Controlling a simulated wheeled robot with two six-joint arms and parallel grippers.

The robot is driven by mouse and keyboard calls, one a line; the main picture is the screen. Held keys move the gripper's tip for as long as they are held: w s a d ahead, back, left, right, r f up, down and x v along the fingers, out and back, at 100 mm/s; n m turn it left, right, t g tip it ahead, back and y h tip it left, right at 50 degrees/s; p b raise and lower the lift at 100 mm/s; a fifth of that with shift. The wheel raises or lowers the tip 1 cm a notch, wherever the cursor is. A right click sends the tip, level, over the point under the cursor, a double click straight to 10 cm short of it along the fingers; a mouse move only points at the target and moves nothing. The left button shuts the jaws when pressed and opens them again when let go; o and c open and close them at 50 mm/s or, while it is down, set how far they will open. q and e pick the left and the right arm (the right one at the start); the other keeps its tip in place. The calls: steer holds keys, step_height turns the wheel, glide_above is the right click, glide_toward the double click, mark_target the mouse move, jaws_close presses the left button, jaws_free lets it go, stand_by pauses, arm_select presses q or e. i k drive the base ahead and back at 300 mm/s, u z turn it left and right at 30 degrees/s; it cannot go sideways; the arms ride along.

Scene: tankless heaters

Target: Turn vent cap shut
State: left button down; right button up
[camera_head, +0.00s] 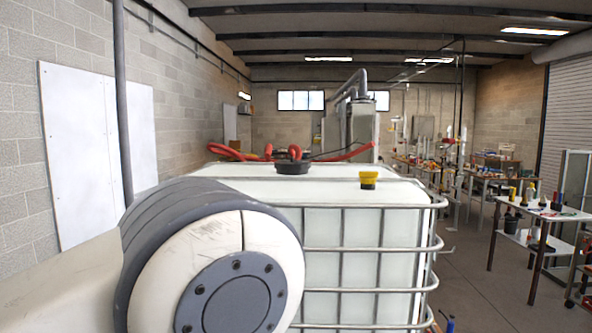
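A yellow cap with a dark lower edge (369,179) stands upright on the front right part of the top of a white caged tank (340,222). A wider, low black lid (292,167) sits further back on the tank top, left of the yellow cap. I cannot tell which of the two is the vent cap, or how far either is turned. A large white and grey link of my arm fills the lower left and hides the tank's left front. Neither of my grippers is in view.
Metal cage bars (437,204) run along the tank's front and right edges. Red hose-like parts (345,153) lie behind the black lid. A white worktable (548,211) with tools stands at right. The floor (478,275) between tank and table is mostly free.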

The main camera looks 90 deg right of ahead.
mark_target(366, 176)
steer(key=i, duration=0.2)
steer(key=z, duration=2.5)
steer(key=i, duration=1)
